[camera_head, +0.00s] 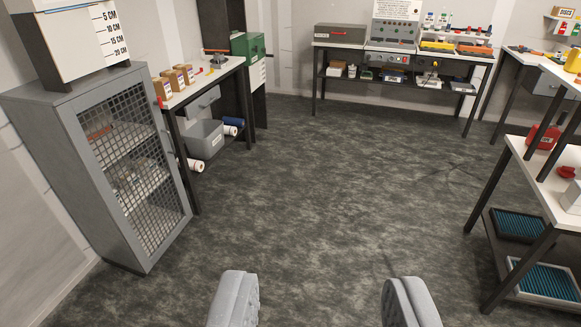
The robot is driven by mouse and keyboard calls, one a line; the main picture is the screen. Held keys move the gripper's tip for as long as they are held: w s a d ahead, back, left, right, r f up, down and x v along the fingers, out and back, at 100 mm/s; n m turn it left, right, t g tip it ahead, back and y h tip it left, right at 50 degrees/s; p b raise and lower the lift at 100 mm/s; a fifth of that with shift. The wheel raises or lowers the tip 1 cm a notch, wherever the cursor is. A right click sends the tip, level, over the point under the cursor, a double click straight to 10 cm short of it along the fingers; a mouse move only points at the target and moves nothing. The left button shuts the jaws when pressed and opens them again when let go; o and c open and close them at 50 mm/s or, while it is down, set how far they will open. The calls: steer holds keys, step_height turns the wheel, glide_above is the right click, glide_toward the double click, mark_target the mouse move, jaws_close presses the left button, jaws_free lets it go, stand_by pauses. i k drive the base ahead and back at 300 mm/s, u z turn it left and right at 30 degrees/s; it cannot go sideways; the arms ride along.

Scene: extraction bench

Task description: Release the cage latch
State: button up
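A grey cabinet with a wire-mesh door (132,165) stands at the left and looks like the cage. Its door appears shut, and items sit on shelves behind the mesh. A small handle-like part (168,137) shows on the door's right edge; I cannot tell whether it is the latch. My gripper (325,300) is at the bottom of the view, its two grey fingers wide apart with only floor between them. It is far from the cabinet and touches nothing.
A white-topped side table (205,84) with boxes adjoins the cabinet. A long bench (400,50) stands at the back. A table (545,180) with blue trays below is at the right. The dark floor (320,170) between is clear.

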mark_target(159, 103)
steer(key=z, duration=0.1)
steer(key=i, duration=1.3)
steer(key=u, duration=0.55)
steer(key=i, duration=1.75)
steer(key=u, duration=0.55)
